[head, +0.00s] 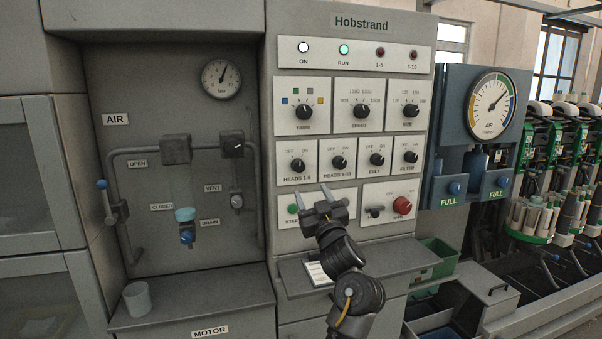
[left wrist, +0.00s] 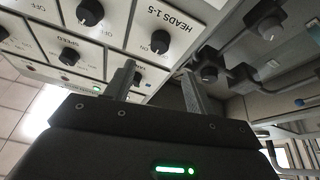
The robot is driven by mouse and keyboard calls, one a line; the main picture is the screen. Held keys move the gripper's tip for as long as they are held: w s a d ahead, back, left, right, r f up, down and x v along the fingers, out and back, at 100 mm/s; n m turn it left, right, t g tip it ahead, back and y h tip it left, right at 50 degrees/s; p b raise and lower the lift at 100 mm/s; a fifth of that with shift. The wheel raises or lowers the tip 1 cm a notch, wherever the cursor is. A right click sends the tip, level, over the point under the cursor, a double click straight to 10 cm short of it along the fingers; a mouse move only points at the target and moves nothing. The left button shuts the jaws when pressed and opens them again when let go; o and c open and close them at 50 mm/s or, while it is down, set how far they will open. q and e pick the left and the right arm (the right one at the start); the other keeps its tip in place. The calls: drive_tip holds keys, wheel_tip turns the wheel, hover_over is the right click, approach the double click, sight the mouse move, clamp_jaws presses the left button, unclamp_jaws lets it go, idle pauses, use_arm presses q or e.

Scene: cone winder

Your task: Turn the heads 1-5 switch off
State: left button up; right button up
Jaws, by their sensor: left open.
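The heads 1-5 switch (head: 297,165) is a black rotary knob on a white plate with OFF and ON marks, at the left of the panel's third row. Its pointer is too small to read surely. It also shows in the left wrist view (left wrist: 160,41), beyond the fingertips, with its HEADS 1-5 label beside it. My left gripper (head: 312,194) is open and empty, its two fingers pointing up, just below and right of the switch in the head view. In the left wrist view the open fingers (left wrist: 158,68) stand apart with nothing between them. My right gripper is not in view.
The heads 6-10 knob (head: 338,163) is close on the right. Below are a green start button (head: 293,209), partly near my gripper, and a red knob (head: 402,205). A ledge (head: 385,262) juts out under the panel. Pipes and valves (head: 176,150) stand at left.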

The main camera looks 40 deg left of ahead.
sight(300, 169)
use_arm(q)
drive_tip(key=p+x, duration=0.2)
drive_tip(key=x, duration=0.8)
drive_tip(key=shift+w+a+r+p, duration=0.1)
drive_tip(key=shift+w+a+p, duration=0.05)
drive_tip(key=shift+a+p, duration=0.15)
drive_tip(key=shift+c, duration=0.3)
drive_tip(key=c, duration=0.9)
